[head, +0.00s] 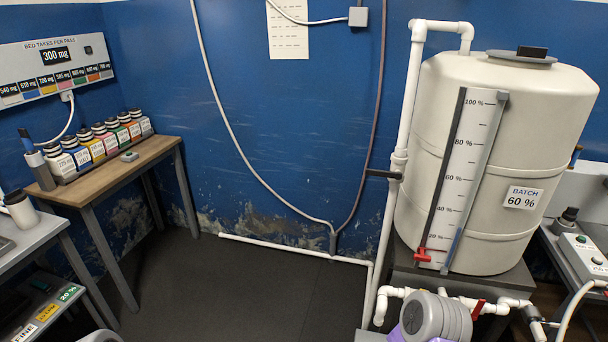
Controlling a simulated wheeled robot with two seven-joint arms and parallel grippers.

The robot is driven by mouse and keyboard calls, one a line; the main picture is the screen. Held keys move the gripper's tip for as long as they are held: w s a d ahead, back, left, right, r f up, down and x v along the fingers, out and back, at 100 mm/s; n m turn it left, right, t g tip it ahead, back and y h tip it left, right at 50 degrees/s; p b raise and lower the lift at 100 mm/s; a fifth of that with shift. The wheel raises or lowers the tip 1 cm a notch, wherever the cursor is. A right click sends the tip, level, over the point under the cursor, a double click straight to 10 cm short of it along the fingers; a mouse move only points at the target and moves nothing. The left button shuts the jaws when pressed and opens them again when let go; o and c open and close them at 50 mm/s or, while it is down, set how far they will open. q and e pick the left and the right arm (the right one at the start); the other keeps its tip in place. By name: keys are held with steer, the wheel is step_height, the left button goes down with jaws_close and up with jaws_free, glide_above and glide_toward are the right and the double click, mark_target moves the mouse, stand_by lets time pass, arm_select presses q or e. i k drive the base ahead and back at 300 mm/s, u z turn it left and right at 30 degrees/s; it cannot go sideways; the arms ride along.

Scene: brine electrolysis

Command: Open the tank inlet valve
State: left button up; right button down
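The large cream tank (502,158) stands on a dark stand at the right, with a "BATCH 60 %" label (523,197) on its front. A white pipe (403,120) rises beside the tank's left side and bends over into its top. A black lever (383,174) sticks out level to the left from a fitting on this pipe, across the pipe's line. It looks like the inlet valve's handle; no label shows on it. A red handle (477,309) sits on the lower white piping below the tank.
A percent scale (474,165) with a red piece (423,255) near its bottom is on the tank. A wooden table (105,168) with several bottles stands left. The middle floor (240,290) is clear.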

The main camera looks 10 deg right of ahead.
mark_target(397, 176)
steer(key=u, duration=0.3)
steer(key=i, duration=0.8)
steer(key=z, duration=0.65)
steer(key=i, duration=0.6)
steer(key=z, duration=0.5)
